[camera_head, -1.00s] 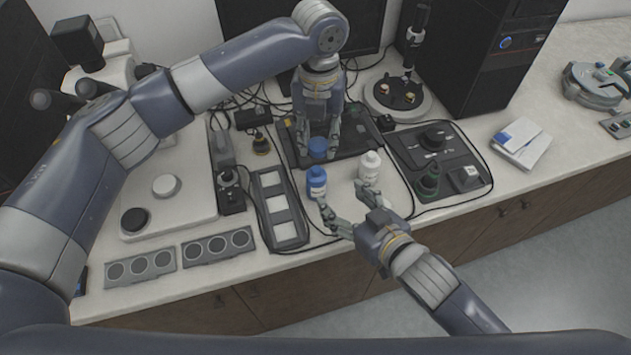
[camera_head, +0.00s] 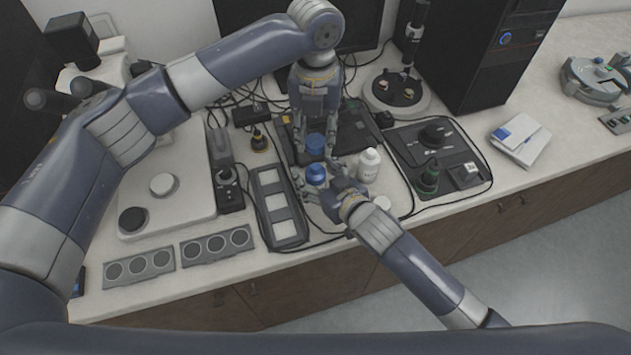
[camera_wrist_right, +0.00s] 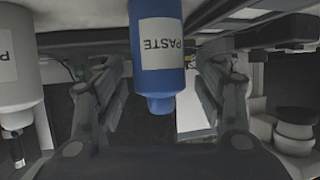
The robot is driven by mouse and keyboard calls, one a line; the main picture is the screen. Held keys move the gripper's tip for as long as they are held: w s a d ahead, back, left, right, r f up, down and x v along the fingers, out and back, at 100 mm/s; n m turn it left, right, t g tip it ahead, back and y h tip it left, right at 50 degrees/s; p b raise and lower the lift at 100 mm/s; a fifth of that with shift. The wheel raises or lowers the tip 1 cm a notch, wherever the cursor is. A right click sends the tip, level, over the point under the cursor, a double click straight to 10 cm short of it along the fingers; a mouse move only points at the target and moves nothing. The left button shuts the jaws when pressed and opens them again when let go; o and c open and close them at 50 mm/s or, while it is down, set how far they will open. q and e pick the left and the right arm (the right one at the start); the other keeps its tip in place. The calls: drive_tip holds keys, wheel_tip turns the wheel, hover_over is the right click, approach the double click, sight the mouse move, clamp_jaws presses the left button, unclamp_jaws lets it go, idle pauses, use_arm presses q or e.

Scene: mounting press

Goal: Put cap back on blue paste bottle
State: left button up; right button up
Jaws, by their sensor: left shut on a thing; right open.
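The blue paste bottle (camera_head: 316,176) stands on the counter in the head view, its lower part hidden by my right gripper. In the right wrist view the blue paste bottle (camera_wrist_right: 160,50) appears upside down, with a white PASTE label, between the open fingers. My right gripper (camera_head: 318,188) is open around the bottle; whether the fingers touch it I cannot tell. My left gripper (camera_head: 316,150) points down above the bottle and is shut on the blue cap (camera_head: 315,143). The cap is just above or behind the bottle's top in the head view.
A white bottle (camera_head: 369,165) stands close to the right of the blue one, and also shows in the right wrist view (camera_wrist_right: 20,75). A flat panel with white squares (camera_head: 278,207) lies to the left. A black control unit (camera_head: 436,160) is to the right.

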drive_tip(key=shift+w+a+f, duration=0.1)
drive_tip(key=shift+w, duration=0.1)
drive_tip(key=shift+c, duration=0.6)
clamp_jaws()
use_arm(q)
hover_over(315, 167)
drive_tip(key=shift+w+f, duration=0.1)
drive_tip(key=shift+f, duration=2.4)
drive_tip(key=shift+f, duration=0.1)
drive_tip(key=shift+f, duration=0.8)
drive_tip(key=shift+f, duration=0.15)
drive_tip(key=shift+f, duration=0.2)
use_arm(e)
drive_tip(key=shift+s, duration=0.1)
